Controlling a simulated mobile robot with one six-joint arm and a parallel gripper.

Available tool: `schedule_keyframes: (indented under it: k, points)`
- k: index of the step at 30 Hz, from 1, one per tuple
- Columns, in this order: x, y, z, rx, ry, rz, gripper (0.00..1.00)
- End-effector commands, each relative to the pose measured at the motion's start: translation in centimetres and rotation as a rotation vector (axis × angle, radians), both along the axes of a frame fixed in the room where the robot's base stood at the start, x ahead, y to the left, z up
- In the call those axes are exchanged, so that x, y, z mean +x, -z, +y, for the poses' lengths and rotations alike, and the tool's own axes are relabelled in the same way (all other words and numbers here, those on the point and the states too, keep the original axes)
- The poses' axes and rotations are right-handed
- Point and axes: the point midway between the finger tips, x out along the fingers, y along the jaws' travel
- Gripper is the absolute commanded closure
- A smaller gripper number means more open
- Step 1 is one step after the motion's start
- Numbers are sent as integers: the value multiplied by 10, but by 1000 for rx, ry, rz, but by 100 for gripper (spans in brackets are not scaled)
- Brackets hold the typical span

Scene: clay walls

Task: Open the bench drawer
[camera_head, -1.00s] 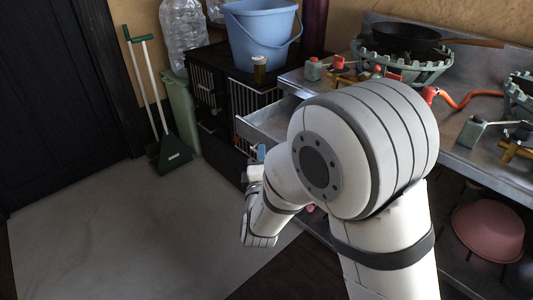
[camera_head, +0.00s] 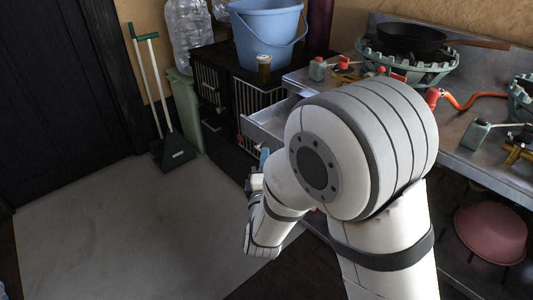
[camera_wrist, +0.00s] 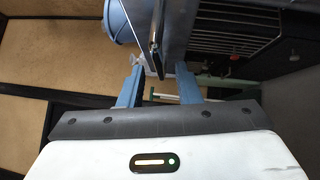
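The bench drawer (camera_head: 268,122) is a grey metal drawer standing partly out from under the left end of the metal bench (camera_head: 490,165). My gripper shows only partly in the head view, as a bit of blue finger (camera_head: 264,156) just below the drawer; my arm hides the rest. In the wrist view my gripper (camera_wrist: 159,72) has its two blue fingers spread apart. A grey panel (camera_wrist: 174,35) with a dark bar along its edge, apparently the drawer front, reaches down between the fingertips. I cannot tell whether a finger touches it.
A dark wire-front cabinet (camera_head: 225,90) stands left of the drawer, with a blue bucket (camera_head: 264,35) and a can (camera_head: 264,68) on top. A green broom and dustpan (camera_head: 174,150) lean at the wall. The floor (camera_head: 110,215) at left is clear.

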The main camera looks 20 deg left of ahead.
Motion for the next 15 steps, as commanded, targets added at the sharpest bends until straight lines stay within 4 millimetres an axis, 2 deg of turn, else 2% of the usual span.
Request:
schedule_keyframes:
  k: [1,6,10,15]
  points:
    - [-10,-1,-2,-2,-4,2,70]
    - [-35,3,-11,-2,-3,1,70]
    - [-45,5,-15,-1,-2,-1,70]
    - [-47,6,-16,1,0,-2,70]
